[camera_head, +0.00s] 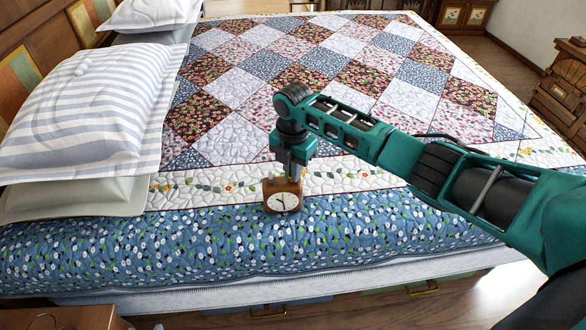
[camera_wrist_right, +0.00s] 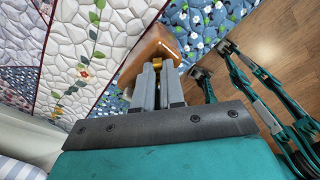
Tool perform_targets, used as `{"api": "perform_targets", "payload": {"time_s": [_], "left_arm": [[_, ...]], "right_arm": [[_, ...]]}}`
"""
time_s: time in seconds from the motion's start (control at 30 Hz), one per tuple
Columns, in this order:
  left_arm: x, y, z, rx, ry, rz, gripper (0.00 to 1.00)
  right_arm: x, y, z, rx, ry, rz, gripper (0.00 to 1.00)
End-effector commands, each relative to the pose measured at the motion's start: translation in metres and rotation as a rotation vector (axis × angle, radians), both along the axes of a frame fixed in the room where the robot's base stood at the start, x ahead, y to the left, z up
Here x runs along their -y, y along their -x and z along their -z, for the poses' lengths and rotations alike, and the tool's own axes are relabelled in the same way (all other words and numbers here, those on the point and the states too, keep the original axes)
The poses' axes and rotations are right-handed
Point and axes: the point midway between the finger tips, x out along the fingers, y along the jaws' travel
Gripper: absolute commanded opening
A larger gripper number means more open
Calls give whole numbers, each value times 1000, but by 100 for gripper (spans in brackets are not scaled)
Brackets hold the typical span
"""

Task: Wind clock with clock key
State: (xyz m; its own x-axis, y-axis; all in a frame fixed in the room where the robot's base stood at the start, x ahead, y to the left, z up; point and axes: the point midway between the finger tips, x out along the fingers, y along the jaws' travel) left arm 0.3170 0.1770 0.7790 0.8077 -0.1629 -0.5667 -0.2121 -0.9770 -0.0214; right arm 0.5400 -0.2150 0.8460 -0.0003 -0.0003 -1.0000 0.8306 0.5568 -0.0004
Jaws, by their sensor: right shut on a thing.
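The clock (camera_head: 283,197) is a small brown wooden block with a round white dial. It stands on the blue floral border of the bed, its dial facing me. It also shows as a brown body in the right wrist view (camera_wrist_right: 146,50). My right gripper (camera_head: 290,176) points down at the top of the clock. In the right wrist view its fingers (camera_wrist_right: 157,70) are close together around a small gold-coloured piece (camera_wrist_right: 157,64), apparently the clock key, right against the clock. The fingers hide most of it, so I cannot tell how deep it sits.
The bed (camera_head: 330,90) with its patchwork quilt lies around and beyond the clock. Striped pillows (camera_head: 90,110) are at the left. A wooden cabinet (camera_head: 565,85) stands at the far right. A brown wooden surface (camera_head: 60,318) shows at the lower left.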

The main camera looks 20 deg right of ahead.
Motion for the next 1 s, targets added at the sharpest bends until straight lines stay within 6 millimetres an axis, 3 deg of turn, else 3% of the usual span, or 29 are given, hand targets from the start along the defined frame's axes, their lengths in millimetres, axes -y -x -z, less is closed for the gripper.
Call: {"api": "perform_targets", "payload": {"time_s": [1.0], "left_arm": [[0,3,1,-6,0,0,43]], "right_arm": [[-1,0,-1,1,-2,967,0]]}}
